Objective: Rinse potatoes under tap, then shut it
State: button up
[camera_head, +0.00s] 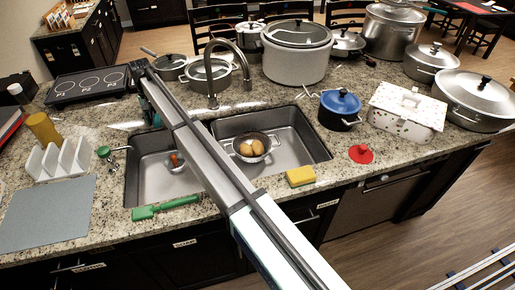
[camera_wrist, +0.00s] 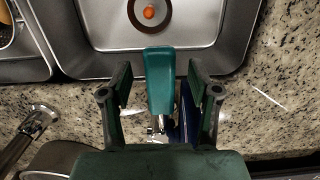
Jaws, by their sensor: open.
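My gripper (camera_wrist: 160,82) is open, its two fingers apart on either side of a teal lever (camera_wrist: 160,68) on a chrome mount. I see gaps between the lever and both fingers. In the head view my arm reaches across the sink to the back counter. The chrome tap (camera_head: 212,80) arches over the right basin; I see no water stream. Its base shows at the left of the wrist view (camera_wrist: 37,118). Potatoes (camera_head: 247,148) sit in a colander (camera_head: 270,142) in the right basin (camera_head: 305,140). They barely show at the wrist view's left edge.
The left basin (camera_head: 145,180) holds a small orange item (camera_head: 174,159) at its drain. A green brush (camera_head: 165,207) and yellow sponge (camera_head: 300,176) lie on the front counter edge. Pots, including a large stockpot (camera_head: 296,62), crowd the back right. A blue item (camera_wrist: 188,112) stands beside the lever.

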jog(key=shift+w+r+p, duration=0.2)
jog(key=shift+r+p, duration=0.55)
jog(key=shift+r, duration=1.6)
